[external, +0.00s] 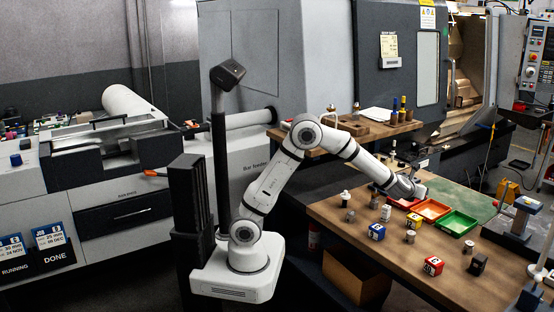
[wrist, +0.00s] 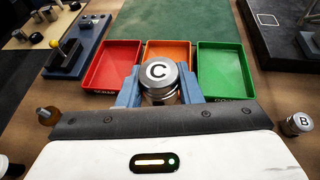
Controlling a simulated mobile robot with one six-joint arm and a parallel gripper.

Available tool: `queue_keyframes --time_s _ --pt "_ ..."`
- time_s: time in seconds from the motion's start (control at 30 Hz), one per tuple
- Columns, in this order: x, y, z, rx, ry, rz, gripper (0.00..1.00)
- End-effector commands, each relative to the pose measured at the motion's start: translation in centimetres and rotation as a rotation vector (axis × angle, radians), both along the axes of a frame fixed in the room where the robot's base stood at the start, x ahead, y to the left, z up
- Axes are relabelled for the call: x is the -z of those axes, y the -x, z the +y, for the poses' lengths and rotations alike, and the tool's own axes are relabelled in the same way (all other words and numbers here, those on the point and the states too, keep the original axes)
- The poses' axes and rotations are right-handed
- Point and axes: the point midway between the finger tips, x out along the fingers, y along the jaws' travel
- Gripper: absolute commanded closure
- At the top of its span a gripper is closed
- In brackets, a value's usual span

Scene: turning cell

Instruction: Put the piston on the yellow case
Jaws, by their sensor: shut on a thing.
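In the external view my gripper (external: 413,190) is above the far part of the wooden bench, near the coloured trays, and the piston is hard to make out there. The small yellow case (external: 410,237) stands on the bench, nearer the camera than my gripper and apart from it. The yellow case does not show clearly in the wrist view.
A red tray (wrist: 112,65), an orange tray (wrist: 166,48) and a green tray (wrist: 220,70) lie just beyond the piston. A metal cylinder marked B (wrist: 299,123) stands at the right. A blue case (external: 377,232) and a red case (external: 433,266) stand near the yellow one.

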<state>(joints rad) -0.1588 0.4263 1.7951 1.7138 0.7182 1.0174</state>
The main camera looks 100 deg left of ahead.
Motion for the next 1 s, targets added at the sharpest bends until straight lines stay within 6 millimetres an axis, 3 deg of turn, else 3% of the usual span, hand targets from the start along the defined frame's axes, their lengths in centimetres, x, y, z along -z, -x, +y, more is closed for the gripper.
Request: queue_keyframes --time_s 0.2,0.6,1.0 --pt "4.3 0.1 0.1 -0.001 0.0 0.006 0.93" --pt "8.8 0.1 0.1 -0.001 0.0 0.004 0.93" --pt "9.5 0.1 0.1 -0.001 -0.001 0.001 0.93"
